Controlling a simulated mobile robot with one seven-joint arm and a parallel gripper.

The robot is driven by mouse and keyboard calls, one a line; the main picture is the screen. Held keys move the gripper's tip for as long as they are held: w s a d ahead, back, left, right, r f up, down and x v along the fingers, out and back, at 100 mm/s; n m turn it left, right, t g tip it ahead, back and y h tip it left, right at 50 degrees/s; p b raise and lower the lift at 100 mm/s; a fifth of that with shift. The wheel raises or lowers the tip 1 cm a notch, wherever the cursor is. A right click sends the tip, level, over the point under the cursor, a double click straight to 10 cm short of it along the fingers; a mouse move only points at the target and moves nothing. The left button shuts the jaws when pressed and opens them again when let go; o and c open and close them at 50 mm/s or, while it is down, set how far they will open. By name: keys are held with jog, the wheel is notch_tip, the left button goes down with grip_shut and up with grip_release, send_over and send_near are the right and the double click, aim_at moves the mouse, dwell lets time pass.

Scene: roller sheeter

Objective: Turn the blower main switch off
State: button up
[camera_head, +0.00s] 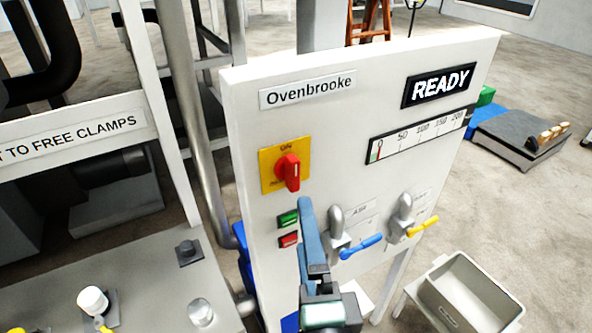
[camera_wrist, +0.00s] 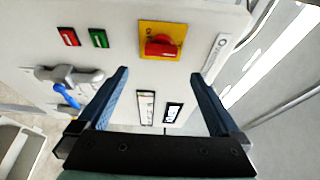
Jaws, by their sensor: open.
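A red rotary switch (camera_head: 288,172) sits on a yellow plate (camera_head: 269,171) on the white panel. Its handle lies along the panel's vertical. The plate's top marking seems to read "ON"; its lower marking is too small to read. My gripper (camera_head: 305,203) is open and empty, just below the switch in the head view. In the wrist view the red switch (camera_wrist: 160,46) shows beyond and between the open blue fingertips (camera_wrist: 160,75). The fingers are apart from the handle.
Green (camera_head: 288,217) and red (camera_head: 288,240) push buttons sit below the switch, close to my fingers. A blue-handled valve (camera_head: 361,246) and a yellow-handled valve (camera_head: 422,226) stick out at right. A display (camera_head: 439,86) reads "READY". A grey bin (camera_head: 470,297) stands lower right.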

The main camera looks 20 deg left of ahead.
aim_at(294, 180)
jog(key=p+x, duration=0.3)
jog(key=x, duration=0.8)
jog(key=shift+w+a+r, duration=0.1)
jog(key=shift+w+a, duration=0.05)
jog(key=shift+w, duration=0.05)
jog(key=shift+c, duration=0.3)
jog(key=c, duration=1.2)
jog(key=shift+o, duration=0.2)
